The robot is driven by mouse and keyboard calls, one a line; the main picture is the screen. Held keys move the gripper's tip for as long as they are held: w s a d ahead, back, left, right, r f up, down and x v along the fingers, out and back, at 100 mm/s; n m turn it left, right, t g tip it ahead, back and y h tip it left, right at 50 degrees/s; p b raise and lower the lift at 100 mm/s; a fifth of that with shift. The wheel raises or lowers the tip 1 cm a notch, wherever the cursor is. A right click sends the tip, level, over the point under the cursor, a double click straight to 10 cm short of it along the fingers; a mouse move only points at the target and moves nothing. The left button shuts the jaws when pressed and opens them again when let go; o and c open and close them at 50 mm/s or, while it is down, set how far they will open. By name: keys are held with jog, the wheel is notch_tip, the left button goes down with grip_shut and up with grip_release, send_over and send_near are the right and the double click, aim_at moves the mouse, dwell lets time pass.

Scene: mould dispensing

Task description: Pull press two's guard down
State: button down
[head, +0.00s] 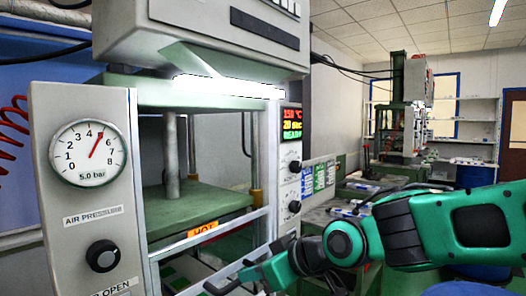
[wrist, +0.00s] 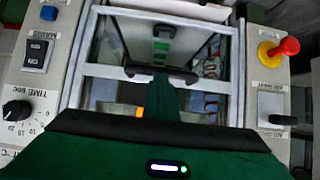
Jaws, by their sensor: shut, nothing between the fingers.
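The near press has a metal-framed guard (head: 208,241) with a silver crossbar at the front of its opening. In the wrist view the guard's crossbar (wrist: 105,72) crosses the middle, with a dark bar handle (wrist: 132,73) on it. My gripper (head: 262,272) is low at the front of the press in the head view, close to the dark handle. In the wrist view my gripper (wrist: 160,84) is shut, its green fingers together, reaching the handle with nothing between them. Whether the fingertips touch the handle I cannot tell.
A panel with a pressure gauge (head: 89,153) stands left of the opening. A lit temperature display (head: 291,124) is on the right post. The wrist view shows a red button (wrist: 285,48) and a timer knob (wrist: 17,110) on either side. Another machine (head: 412,110) stands farther back.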

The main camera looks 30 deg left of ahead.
jog(key=shift+s+a+r, duration=0.1)
jog(key=shift+r, duration=0.05)
jog(key=a+r+v, duration=0.1)
jog(key=r+v, duration=0.1)
jog(key=v, duration=1)
jog(key=shift+w+d+r, duration=0.15)
jog(key=shift+w+r, duration=0.1)
jog(key=shift+w, duration=0.05)
